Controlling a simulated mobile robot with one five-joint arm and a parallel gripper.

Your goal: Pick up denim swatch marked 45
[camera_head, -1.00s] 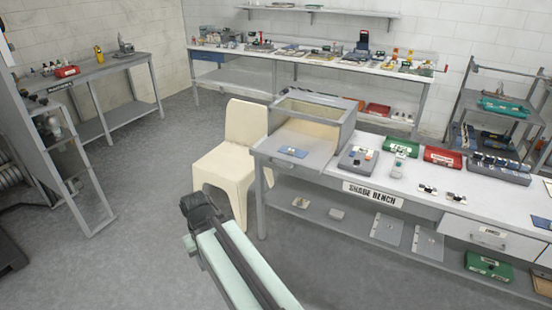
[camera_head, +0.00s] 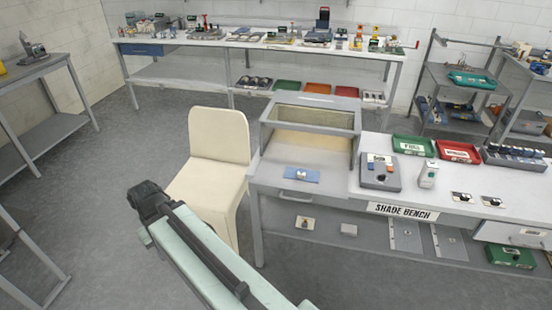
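A small blue swatch (camera_head: 303,175) with a pale tag lies on the left end of the shade bench (camera_head: 375,193), in front of the grey viewing box. Its marking is too small to read, so I cannot tell whether it is the one marked 45. My gripper (camera_head: 147,200) is at the end of my pale green arm, low at the left of the cream chair and well apart from the bench. Its fingers are dark and too small to show whether they are open.
A cream chair (camera_head: 213,165) stands close to the bench's left end. The viewing box (camera_head: 312,125), a grey device (camera_head: 380,172), a green tray (camera_head: 412,145) and a red tray (camera_head: 458,151) stand on the bench. Grey floor (camera_head: 100,250) at left is clear.

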